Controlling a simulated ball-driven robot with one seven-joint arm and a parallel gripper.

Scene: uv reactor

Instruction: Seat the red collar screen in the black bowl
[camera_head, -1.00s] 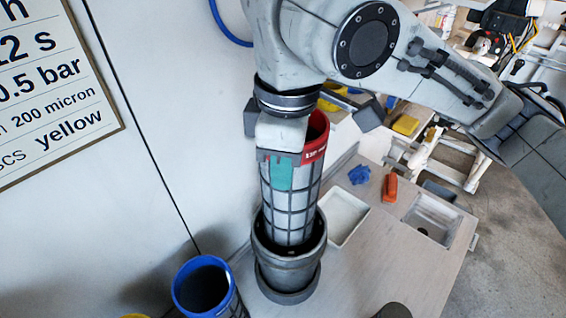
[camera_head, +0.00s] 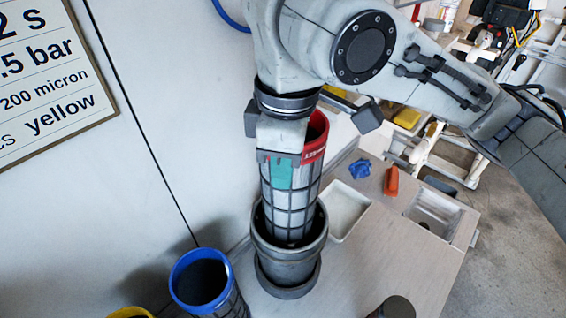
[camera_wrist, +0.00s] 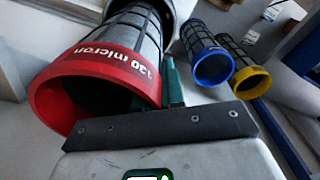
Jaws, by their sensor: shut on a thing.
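The red collar screen (camera_head: 310,151) is a grey mesh cylinder with a red top ring. It stands nearly upright with its lower end inside the mouth of the black bowl (camera_head: 288,265). Most of its mesh still shows above the bowl's rim. My gripper (camera_head: 280,172) is shut on the screen's upper side, with a green finger pad against it just below the collar. In the wrist view the red collar (camera_wrist: 95,82) reads "130 micron" and its open top faces the camera. The screen's bottom end is hidden inside the bowl.
A blue collar screen (camera_head: 199,282) stands at the lower left, with a yellow collar (camera_head: 130,312) beside it. A white tray (camera_head: 345,212), blue cloth (camera_head: 360,170), orange object (camera_head: 391,181) and sink (camera_head: 434,215) lie to the right. A wall stands at left.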

